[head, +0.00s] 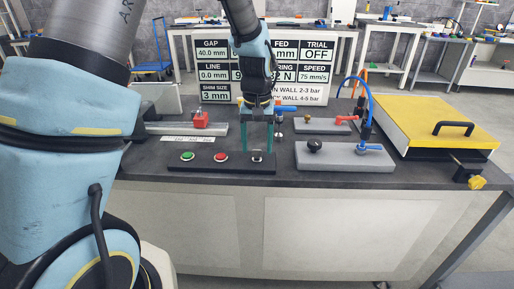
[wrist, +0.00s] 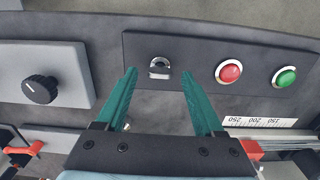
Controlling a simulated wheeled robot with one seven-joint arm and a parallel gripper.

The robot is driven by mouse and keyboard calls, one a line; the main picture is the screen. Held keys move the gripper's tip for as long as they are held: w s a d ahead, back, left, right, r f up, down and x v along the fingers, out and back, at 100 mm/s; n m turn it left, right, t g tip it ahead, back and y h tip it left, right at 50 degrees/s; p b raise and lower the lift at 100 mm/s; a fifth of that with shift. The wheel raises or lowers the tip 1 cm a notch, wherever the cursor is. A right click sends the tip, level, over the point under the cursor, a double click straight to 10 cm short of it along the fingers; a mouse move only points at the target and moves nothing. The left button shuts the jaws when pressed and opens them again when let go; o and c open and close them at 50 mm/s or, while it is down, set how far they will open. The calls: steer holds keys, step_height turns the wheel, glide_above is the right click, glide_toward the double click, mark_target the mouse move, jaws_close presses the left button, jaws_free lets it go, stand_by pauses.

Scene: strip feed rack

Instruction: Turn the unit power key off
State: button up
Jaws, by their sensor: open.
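The power key (head: 257,157) is a small silver key switch on a dark control strip (head: 205,164) at the front of the bench. In the wrist view the key (wrist: 159,66) stands on the same strip, left of the red button. My gripper (head: 257,149) points down over the strip with its two teal fingers apart. In the wrist view the open gripper (wrist: 159,73) has the key between its fingertips in the picture, with a gap on each side. Nothing is held. I cannot tell how far the tips are above the strip.
A red button (head: 221,157) and a green button (head: 187,156) share the strip. A grey block with a black knob (head: 314,145) and a blue valve handle (head: 368,148) stands to the right. A yellow-lidded box (head: 430,121) is farther right. A red slider (head: 201,119) lies behind.

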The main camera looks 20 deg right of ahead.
mark_target(257, 150)
step_height(257, 150, up, 10)
steer(key=b, duration=0.1)
steer(key=shift+f, duration=0.15)
stand_by(0.4)
steer(key=s+a+f+n, duration=0.2)
steer(key=a, duration=1.3)
steer(key=s+a+f+n+t, duration=0.1)
steer(key=s+a+f+n, duration=0.1)
steer(key=a, duration=1.3)
steer(key=shift+f+t, duration=0.3)
steer(key=shift+f, duration=0.15)
steer(key=shift+a+b, duration=0.1)
steer(key=shift+b, duration=0.2)
steer(key=shift+c, duration=0.3)
